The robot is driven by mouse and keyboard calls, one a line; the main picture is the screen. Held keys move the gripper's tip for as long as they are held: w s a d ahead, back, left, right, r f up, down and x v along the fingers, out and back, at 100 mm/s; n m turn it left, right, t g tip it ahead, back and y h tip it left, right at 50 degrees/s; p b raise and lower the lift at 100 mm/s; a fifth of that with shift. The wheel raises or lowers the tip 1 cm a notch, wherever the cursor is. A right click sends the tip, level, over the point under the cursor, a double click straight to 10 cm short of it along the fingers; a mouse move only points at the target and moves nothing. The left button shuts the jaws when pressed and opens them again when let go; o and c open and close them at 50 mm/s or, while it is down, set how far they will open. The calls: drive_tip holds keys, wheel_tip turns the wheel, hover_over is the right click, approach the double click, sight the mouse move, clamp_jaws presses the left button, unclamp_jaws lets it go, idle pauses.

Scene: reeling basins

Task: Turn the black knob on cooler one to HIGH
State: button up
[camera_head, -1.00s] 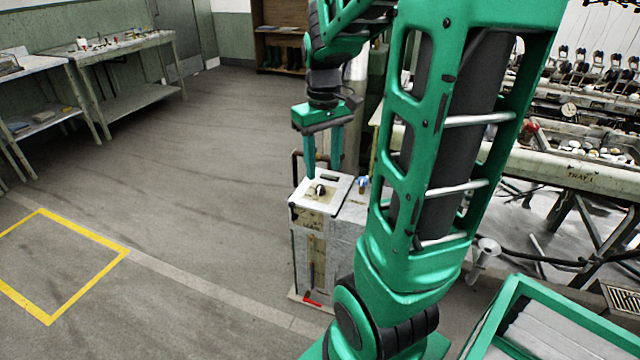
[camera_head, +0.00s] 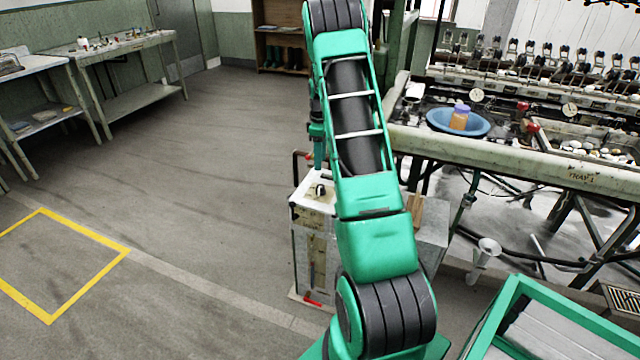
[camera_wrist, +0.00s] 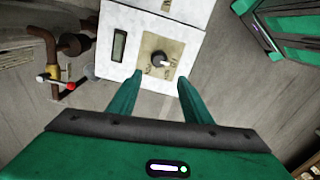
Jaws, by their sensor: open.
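The cooler (camera_head: 312,232) is a pale, worn box with a light top, standing on the floor left of the bench. Its black knob (camera_head: 320,190) shows on the top, beside my arm. In the wrist view the black knob (camera_wrist: 160,58) sits on a cream label plate (camera_wrist: 161,59), with a pale pointer toward the right. The label words are too small to read. My gripper (camera_wrist: 159,78) is open and empty, its two green fingers spread to either side of the knob's line, with the knob beyond the tips.
A dark display (camera_wrist: 119,45) lies left of the knob. A pipe with a red-handled valve (camera_wrist: 50,76) stands beside the cooler. The reeling bench (camera_head: 540,165) with a blue basin (camera_head: 440,120) is at the right. The floor at left is open.

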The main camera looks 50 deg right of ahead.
sight(320, 185)
drive_tip(key=f, duration=1.1)
drive_tip(key=shift+w+d+f, duration=0.1)
drive_tip(key=shift+d+f, duration=0.15)
drive_tip(key=shift+c, duration=0.7)
